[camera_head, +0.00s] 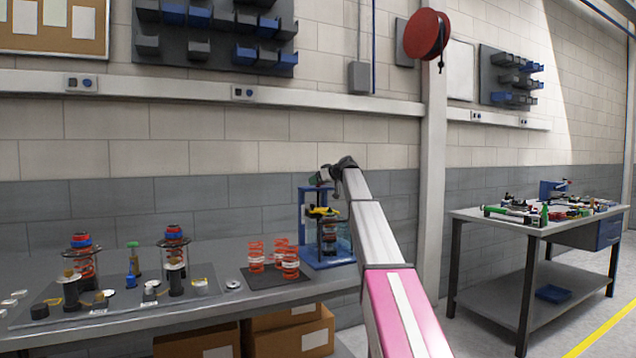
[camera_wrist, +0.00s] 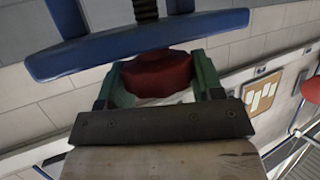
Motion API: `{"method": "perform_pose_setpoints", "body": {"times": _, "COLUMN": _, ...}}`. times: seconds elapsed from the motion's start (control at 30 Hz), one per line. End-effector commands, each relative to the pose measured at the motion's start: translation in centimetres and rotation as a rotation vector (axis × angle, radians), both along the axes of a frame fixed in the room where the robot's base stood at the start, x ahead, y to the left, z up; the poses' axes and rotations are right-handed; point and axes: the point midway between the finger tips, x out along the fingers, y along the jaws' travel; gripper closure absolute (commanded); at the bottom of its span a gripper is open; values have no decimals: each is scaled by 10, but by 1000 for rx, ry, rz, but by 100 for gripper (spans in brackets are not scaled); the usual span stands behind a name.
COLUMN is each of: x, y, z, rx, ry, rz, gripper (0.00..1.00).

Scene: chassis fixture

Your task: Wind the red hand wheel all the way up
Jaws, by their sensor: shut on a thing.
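The red hand wheel (camera_wrist: 158,74) sits between the two green fingers of my gripper (camera_wrist: 156,82) in the wrist view. The fingers are shut on its rim from opposite sides. A blue crossbar (camera_wrist: 140,43) with a dark threaded screw (camera_wrist: 145,10) lies just beyond the wheel. In the head view my gripper (camera_head: 322,178) is at the top of the blue press frame (camera_head: 305,218) on the bench. The wheel is small and mostly hidden there. Yellow and dark parts (camera_head: 323,212) sit inside the frame.
Several orange springs (camera_head: 256,258) stand on a dark mat left of the press. Further left, a board holds two spring assemblies (camera_head: 175,255) and small parts. Cardboard boxes (camera_head: 292,332) are under the bench. A second table (camera_head: 530,222) stands at the right.

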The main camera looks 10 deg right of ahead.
Motion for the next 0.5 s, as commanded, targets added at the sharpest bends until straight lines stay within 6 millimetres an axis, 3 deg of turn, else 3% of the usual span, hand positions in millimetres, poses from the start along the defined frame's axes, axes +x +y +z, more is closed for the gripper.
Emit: {"method": "perform_pose_setpoints", "body": {"times": 0.5, "x": 3, "y": -1, "z": 0, "rx": -4, "ry": 1, "rz": 492, "gripper": 63}}
